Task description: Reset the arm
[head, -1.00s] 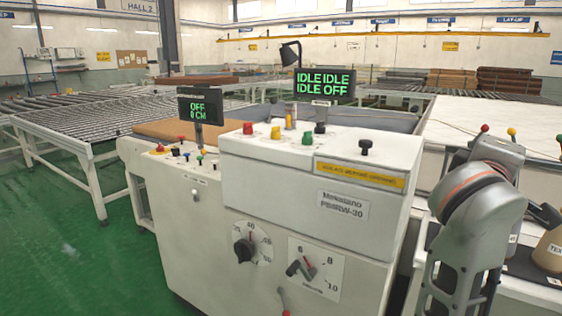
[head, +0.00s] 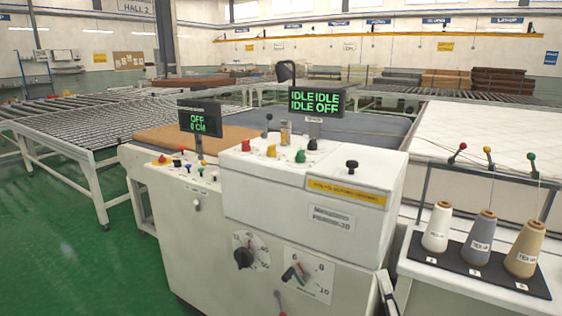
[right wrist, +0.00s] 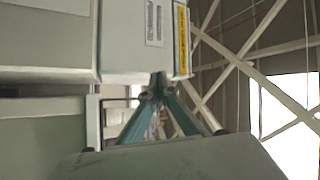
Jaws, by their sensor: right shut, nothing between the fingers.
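My right gripper shows in the right wrist view (right wrist: 157,90). Its teal fingers meet at the tips, shut with nothing between them. In the head view only a small part of my right gripper (head: 387,294) shows at the bottom edge, beside the right side of the white control machine (head: 330,217). The rest of my right arm is out of that view. My left gripper is in neither view.
A rack with several thread cones (head: 480,241) stands right of the machine. A white mattress (head: 480,133) lies behind it. Displays (head: 317,100) rise above the machine's knobs. A roller conveyor (head: 70,130) stands left; green floor (head: 60,230) is clear.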

